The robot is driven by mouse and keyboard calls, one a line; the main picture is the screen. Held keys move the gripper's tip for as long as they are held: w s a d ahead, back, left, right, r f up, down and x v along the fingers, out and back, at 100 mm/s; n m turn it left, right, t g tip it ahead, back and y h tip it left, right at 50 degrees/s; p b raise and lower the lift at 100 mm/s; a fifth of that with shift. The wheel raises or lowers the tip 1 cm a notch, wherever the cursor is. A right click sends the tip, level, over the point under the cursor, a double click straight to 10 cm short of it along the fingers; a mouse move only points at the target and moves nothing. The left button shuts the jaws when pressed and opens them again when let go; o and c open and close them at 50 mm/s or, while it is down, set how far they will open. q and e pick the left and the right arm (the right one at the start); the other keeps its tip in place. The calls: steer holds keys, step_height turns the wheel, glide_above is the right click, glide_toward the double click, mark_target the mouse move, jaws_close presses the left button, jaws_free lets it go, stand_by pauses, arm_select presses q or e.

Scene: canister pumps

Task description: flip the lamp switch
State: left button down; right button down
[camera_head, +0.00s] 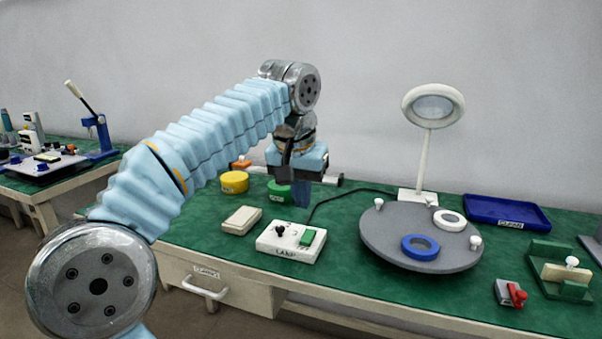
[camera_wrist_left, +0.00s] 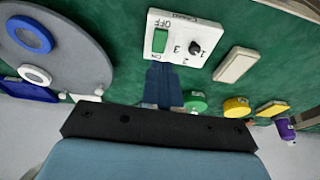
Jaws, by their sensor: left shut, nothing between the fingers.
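The white lamp box (camera_head: 275,251) lies on the green bench, with LAMP printed on its front edge. Its green rocker switch (camera_head: 307,238) is on the right of its top, beside a black knob (camera_head: 280,230). In the left wrist view the switch (camera_wrist_left: 160,41) sits between OFF and ON marks, ON on the gripper's side. My left gripper (camera_head: 302,193) is shut and empty, fingers down, above and behind the box. Its blue fingertips (camera_wrist_left: 162,78) point at the switch side and appear apart from it. The white ring lamp (camera_head: 433,104) stands behind; I cannot tell if it is lit.
A grey round plate (camera_head: 425,261) with a blue ring (camera_head: 420,247) and a white ring is right of the box. A beige block (camera_head: 242,220) lies left. Yellow (camera_head: 234,182) and green (camera_head: 279,193) round pieces are behind. A black cable runs to the lamp.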

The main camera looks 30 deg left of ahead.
arm_select(q)
steer(key=shift+s+v, duration=0.15)
steer(key=shift+v, duration=1.2)
steer(key=shift+s+v, duration=0.15)
steer(key=shift+v, duration=1.15)
steer(key=shift+d+f, duration=0.1)
